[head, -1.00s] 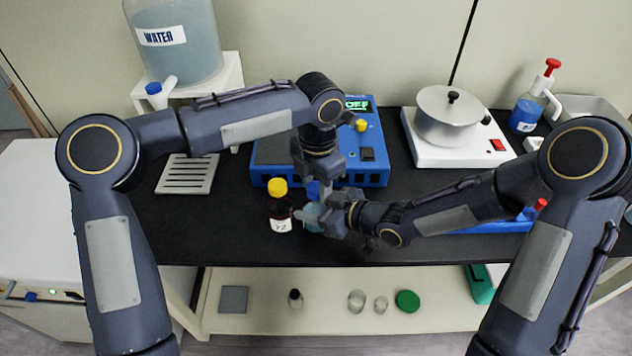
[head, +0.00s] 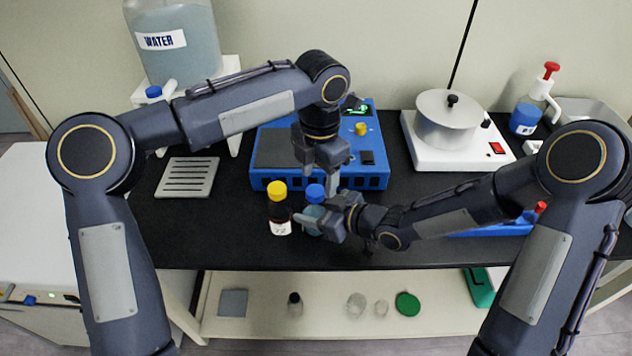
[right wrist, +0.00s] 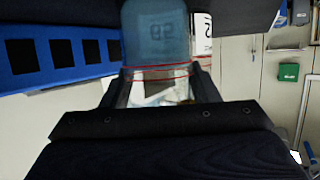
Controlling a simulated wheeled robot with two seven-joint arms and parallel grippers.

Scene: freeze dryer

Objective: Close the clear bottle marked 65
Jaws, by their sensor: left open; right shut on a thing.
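The clear bottle (head: 313,211) stands on the black bench with a blue cap (head: 315,192) on its top. My left gripper (head: 322,174) is open and empty, pointing down just above and behind the blue cap. I cannot tell how tightly the cap sits.
A dark bottle with a yellow cap (head: 278,208) stands close to the left of the clear bottle. A blue device (head: 265,172) is right behind. A slotted grey plate (head: 187,177) lies left. A white hotplate with a pot (head: 446,118) stands back right.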

